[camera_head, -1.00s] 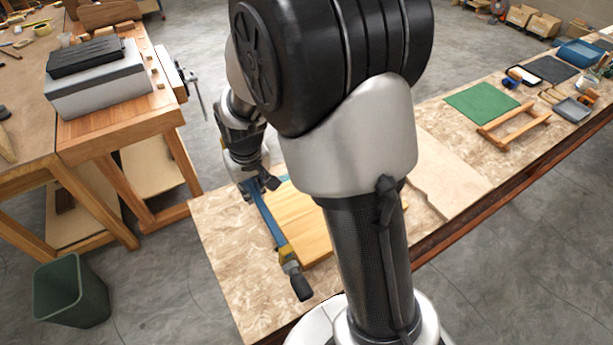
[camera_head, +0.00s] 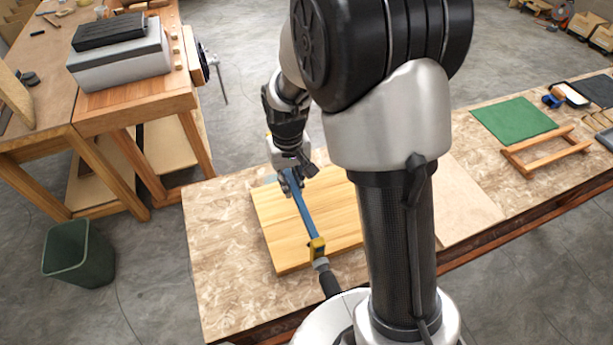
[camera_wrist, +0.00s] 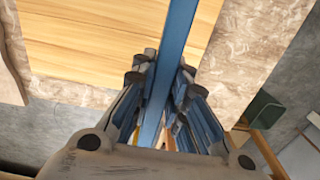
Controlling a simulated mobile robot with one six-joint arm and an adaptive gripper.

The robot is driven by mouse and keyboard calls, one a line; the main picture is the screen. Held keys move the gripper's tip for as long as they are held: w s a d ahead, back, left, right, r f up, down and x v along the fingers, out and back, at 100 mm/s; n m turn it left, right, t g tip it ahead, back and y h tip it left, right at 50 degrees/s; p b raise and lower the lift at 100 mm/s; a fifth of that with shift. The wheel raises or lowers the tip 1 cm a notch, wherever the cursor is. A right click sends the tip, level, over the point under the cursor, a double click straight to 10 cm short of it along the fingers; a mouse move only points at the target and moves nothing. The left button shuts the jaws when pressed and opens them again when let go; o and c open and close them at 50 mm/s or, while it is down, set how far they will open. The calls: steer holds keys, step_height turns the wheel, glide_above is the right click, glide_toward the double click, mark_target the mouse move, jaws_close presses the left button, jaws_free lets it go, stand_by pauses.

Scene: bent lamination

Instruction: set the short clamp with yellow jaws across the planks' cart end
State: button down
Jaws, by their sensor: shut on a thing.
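My gripper (camera_head: 291,181) is shut on the blue bar of the clamp (camera_head: 305,214). In the wrist view the gripper's fingers (camera_wrist: 162,90) close on both sides of the blue bar (camera_wrist: 180,35). A yellow jaw (camera_head: 317,247) and a black handle (camera_head: 330,284) show at the clamp's near end; its far end is largely hidden behind my wrist. The light wooden planks (camera_head: 275,235) lie on the workbench, and the clamp runs across their left part. I cannot tell whether the clamp touches them. My arm hides the planks' right side.
The speckled bench top (camera_head: 215,260) is bare left of the planks. A green mat (camera_head: 513,121) and a small wooden frame (camera_head: 545,151) lie farther right. A green bin (camera_head: 78,255) stands on the floor at left, near another workbench (camera_head: 140,97).

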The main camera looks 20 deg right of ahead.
steer(key=shift+a+f+b, duration=0.3)
steer(key=shift+f+b, duration=0.25)
steer(key=shift+f, duration=0.15)
steer(key=shift+f+b, duration=1.05)
steer(key=shift+f, duration=0.7)
steer(key=b, duration=0.3)
glide_above(292, 219)
steer(key=shift+w+f, duration=0.15)
steer(key=shift+f, duration=2.25)
steer(key=shift+f+b, duration=1.2)
steer(key=shift+f, duration=0.7)
steer(key=c, duration=1.5)
jaws_free()
